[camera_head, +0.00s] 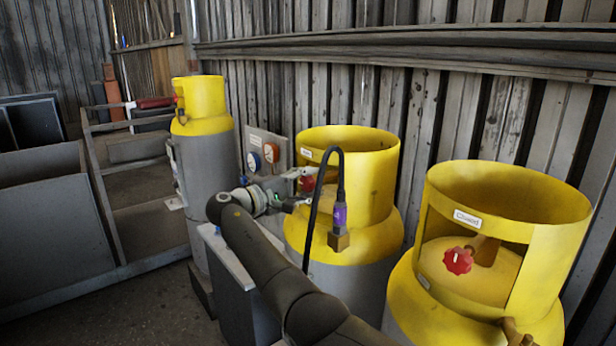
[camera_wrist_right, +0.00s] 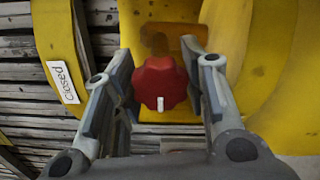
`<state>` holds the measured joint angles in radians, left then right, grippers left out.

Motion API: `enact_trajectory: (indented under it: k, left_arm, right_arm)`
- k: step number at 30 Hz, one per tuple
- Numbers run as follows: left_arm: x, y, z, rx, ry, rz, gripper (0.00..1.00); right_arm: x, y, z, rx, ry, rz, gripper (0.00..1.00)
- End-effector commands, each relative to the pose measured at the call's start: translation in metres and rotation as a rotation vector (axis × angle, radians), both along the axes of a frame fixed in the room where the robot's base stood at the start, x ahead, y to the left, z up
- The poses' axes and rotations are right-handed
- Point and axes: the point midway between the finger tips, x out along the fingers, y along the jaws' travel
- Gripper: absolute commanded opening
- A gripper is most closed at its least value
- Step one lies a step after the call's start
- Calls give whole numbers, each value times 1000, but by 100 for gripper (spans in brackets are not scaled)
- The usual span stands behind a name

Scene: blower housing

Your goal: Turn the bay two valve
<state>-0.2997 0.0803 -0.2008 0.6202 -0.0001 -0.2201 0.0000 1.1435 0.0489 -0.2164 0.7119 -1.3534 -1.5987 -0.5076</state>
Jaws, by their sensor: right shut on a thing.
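A red valve knob (camera_wrist_right: 160,84) with a white mark pointing down in the wrist view sits between the two fingers of my right gripper (camera_wrist_right: 160,90), which is shut on it. In the head view the same red knob (camera_head: 307,183) shows partly, in the collar opening of the middle yellow-topped cylinder (camera_head: 368,185). My right gripper (camera_head: 292,201) reaches it from the left and is small there. A white label (camera_wrist_right: 62,82) beside the knob reads "closed" in the wrist view. My left gripper is not in view.
A right cylinder (camera_head: 515,200) has its own red knob (camera_head: 458,261) and a "Closed" label. A left cylinder (camera_head: 203,98) stands farther back. A black hose (camera_head: 314,215) with a purple fitting (camera_head: 340,216) hangs before the middle cylinder. A gauge panel (camera_head: 262,150) stands behind my wrist.

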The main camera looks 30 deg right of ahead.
Motion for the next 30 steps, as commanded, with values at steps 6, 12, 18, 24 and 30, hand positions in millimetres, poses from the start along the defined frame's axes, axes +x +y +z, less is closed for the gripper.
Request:
enact_trajectory:
  k: [6, 12, 18, 24, 30]
  left_arm:
    - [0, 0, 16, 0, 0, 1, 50]
    - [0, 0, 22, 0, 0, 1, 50]
    - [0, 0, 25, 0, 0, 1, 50]
    - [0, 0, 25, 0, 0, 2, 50]
    - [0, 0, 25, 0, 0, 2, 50]
  right_arm:
    - [0, 0, 3, -13, 143, 0, 16]
    - [0, 0, 2, -19, 226, 0, 16]
    - [0, 0, 1, -21, 263, 1, 16]
    - [0, 0, 0, -22, 272, 1, 16]
    - [0, 0, 0, -22, 271, 1, 16]
